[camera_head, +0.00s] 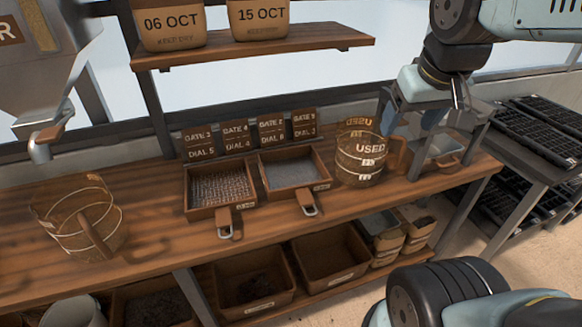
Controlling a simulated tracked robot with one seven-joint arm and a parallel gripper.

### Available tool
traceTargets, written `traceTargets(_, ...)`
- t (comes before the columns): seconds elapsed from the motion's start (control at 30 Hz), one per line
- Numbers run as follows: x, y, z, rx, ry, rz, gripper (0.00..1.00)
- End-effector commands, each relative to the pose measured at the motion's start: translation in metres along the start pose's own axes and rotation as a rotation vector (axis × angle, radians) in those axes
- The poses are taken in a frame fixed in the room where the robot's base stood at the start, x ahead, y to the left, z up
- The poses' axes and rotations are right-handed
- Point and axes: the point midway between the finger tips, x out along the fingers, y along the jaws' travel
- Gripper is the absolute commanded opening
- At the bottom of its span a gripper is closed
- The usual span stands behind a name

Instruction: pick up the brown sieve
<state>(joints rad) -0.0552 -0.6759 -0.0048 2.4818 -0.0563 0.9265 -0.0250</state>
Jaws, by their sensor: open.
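Two square, shallow, brown-framed trays with short front handles sit side by side on the wooden bench. The left one (187,207) has a coarse mesh-like bottom; the right one (266,186) has a finer grey bottom. They look like sieves, but I cannot tell for certain which thing is the brown sieve. A round, banded brown vessel (68,236) with a slanting handle stands at the bench's left. My gripper (410,126) hangs at the upper right, fingers down, open and apparently empty. It is above the bench's right end, well to the right of both trays.
A banded bin marked USED (370,149) stands between the right tray and my gripper. Gate and dial cards (235,137) stand behind the trays. A metal hopper (45,75) hangs at left, and a shelf (250,47) crosses above. Bare bench (155,215) lies between vessel and trays.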

Motion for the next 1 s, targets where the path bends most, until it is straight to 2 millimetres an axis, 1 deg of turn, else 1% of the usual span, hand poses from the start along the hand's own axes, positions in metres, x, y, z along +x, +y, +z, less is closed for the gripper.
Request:
traceTargets(0.03,0.008,-0.003,-0.004,-0.048,-0.039,0.005,0.76)
traceTargets(0.2,0.035,-0.018,-0.017,-0.251,-0.173,0.038,0.92)
traceTargets(0.3,0.051,-0.028,-0.024,-0.374,-0.248,0.062,1.00)
traceTargets(0.47,0.077,-0.048,-0.033,-0.575,-0.362,0.105,1.00)
traceTargets(0.67,0.111,-0.078,-0.043,-0.834,-0.491,0.169,1.00)
traceTargets(0.87,0.145,-0.113,-0.049,-1.096,-0.608,0.247,1.00)
traceTargets(1.0,0.169,-0.142,-0.050,-1.281,-0.681,0.311,1.00)
